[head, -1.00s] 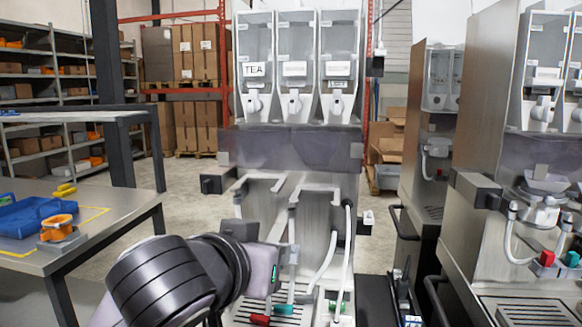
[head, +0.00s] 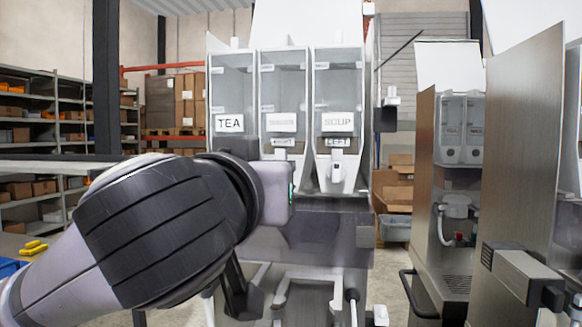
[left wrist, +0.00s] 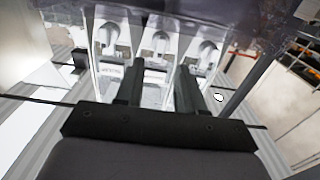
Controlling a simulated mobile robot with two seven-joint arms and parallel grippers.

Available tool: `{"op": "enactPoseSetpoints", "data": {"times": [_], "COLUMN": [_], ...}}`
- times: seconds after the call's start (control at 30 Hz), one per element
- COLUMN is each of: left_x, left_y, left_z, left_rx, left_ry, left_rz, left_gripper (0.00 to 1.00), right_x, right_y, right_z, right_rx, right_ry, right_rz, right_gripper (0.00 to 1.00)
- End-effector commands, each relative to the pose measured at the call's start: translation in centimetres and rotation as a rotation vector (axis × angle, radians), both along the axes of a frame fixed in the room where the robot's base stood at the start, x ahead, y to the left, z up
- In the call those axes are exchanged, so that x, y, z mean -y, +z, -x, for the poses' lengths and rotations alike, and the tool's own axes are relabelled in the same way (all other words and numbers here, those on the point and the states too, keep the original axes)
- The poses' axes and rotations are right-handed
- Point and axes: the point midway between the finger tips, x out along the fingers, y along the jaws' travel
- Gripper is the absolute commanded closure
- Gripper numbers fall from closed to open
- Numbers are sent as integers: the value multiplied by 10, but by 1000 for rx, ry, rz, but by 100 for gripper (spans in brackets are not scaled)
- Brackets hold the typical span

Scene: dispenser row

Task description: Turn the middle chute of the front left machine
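The front left machine has three clear hoppers in the head view. The left one (head: 232,95) is labelled TEA, the middle one (head: 283,85) has a blurred label, and the right one (head: 338,90) reads SOUP. The right chute's white knob (head: 337,170) shows; my left wrist hides the middle chute's outlet. In the left wrist view, turned upside down, three white chute knobs show, the middle one (left wrist: 160,43) beyond my fingertips. My left gripper (left wrist: 158,70) is open, its two dark fingers apart with nothing seen held. My right gripper is not in view.
A grey block (head: 310,228) and white tubing (head: 335,283) are below the hoppers. Another machine (head: 525,170) stands at the right, with one farther back (head: 455,170). Shelves (head: 35,130) stand at the far left. Boxes (head: 395,185) lie behind.

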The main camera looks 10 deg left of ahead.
Motion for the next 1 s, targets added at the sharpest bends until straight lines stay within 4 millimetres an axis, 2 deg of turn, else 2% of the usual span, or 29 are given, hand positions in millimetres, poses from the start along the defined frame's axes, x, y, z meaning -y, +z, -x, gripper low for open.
{"op": "enactPoseSetpoints", "data": {"times": [0.2,0.4,0.77,0.8,0.87,0.9,1.0], "left_x": [-2,-1,-1,-1,-1,-1,-1], "left_y": [2,1,0,0,0,0,0], "left_z": [-33,-55,-60,-60,-60,-60,-60], "left_rx": [-2,-1,0,0,0,0,0], "left_ry": [4,2,0,0,0,-1,-1], "left_rz": [-1,0,0,0,0,0,0], "left_gripper": [62,62,62,75,94,100,100], "right_x": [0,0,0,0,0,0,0], "right_y": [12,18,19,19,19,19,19], "right_z": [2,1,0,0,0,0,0], "right_rx": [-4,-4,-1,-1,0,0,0], "right_ry": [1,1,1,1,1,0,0], "right_rz": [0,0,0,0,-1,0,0], "right_gripper": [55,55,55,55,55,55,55]}}
